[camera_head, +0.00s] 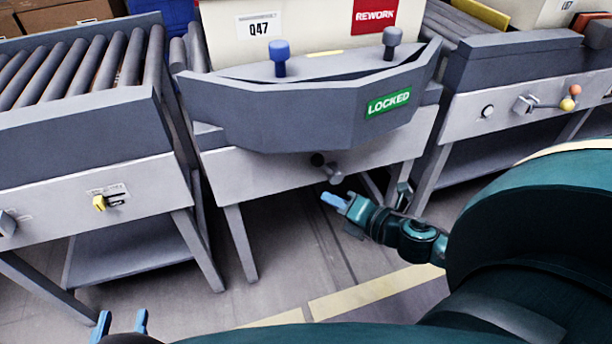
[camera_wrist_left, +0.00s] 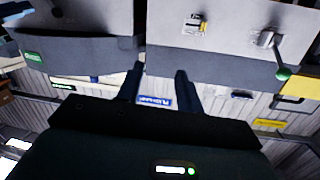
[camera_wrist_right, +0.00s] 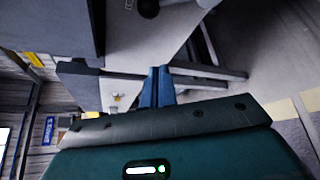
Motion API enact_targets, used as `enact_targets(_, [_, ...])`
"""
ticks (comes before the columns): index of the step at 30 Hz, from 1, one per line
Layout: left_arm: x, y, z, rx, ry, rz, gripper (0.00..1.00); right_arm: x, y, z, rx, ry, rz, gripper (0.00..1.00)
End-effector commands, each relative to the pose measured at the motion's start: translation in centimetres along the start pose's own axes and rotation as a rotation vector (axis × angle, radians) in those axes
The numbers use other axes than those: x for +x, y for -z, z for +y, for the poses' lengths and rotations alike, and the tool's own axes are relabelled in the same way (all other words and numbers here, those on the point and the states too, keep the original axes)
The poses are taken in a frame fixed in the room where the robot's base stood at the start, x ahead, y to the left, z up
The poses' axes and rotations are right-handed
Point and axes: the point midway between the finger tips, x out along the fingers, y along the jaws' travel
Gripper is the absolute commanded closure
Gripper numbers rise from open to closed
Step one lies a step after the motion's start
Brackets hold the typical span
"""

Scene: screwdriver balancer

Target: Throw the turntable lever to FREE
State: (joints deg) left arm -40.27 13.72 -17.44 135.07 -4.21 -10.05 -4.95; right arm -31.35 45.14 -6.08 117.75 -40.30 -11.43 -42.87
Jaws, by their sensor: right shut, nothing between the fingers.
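The turntable (camera_head: 290,115) stands in the middle of the head view, with a green sign (camera_head: 389,102) on its front reading LOCKED. Below its grey skirt, on the front panel, is a short grey lever (camera_head: 332,174) beside a dark round knob (camera_head: 318,159). My right gripper (camera_head: 335,201) is shut and empty, just below the lever and apart from it in the picture. In the right wrist view its blue fingers (camera_wrist_right: 157,86) are together; a dark knob (camera_wrist_right: 148,8) shows at the top edge. My left gripper (camera_head: 121,322) is open and empty at the bottom left, far from the lever.
A cream crate (camera_head: 330,20) labelled Q47 and REWORK sits on the turntable, behind a blue peg (camera_head: 280,57) and a grey peg (camera_head: 391,42). Floor below is open.

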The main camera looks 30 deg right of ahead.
Motion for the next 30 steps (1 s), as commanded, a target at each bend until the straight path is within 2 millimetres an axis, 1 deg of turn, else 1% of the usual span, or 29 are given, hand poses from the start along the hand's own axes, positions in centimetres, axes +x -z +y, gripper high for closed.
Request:
enact_targets(8, [0.0,0.1,0.0,0.000,0.000,0.000,0.64,0.1,0.0,0.1,0.004,0.000,-0.001,1.00])
enact_targets(13, [0.0,0.0,0.0,0.004,0.000,0.011,0.64,1.2,-0.1,0.1,0.005,-0.002,-0.003,1.00])
enact_targets(17, [0.1,-0.1,0.1,0.012,0.001,0.031,0.64,2.9,-0.1,0.1,0.001,-0.003,-0.004,1.00])
enact_targets(30, [0.2,0.1,0.5,0.037,-0.002,0.116,0.64,9.7,-0.1,0.0,0.007,-0.001,-0.005,1.00])
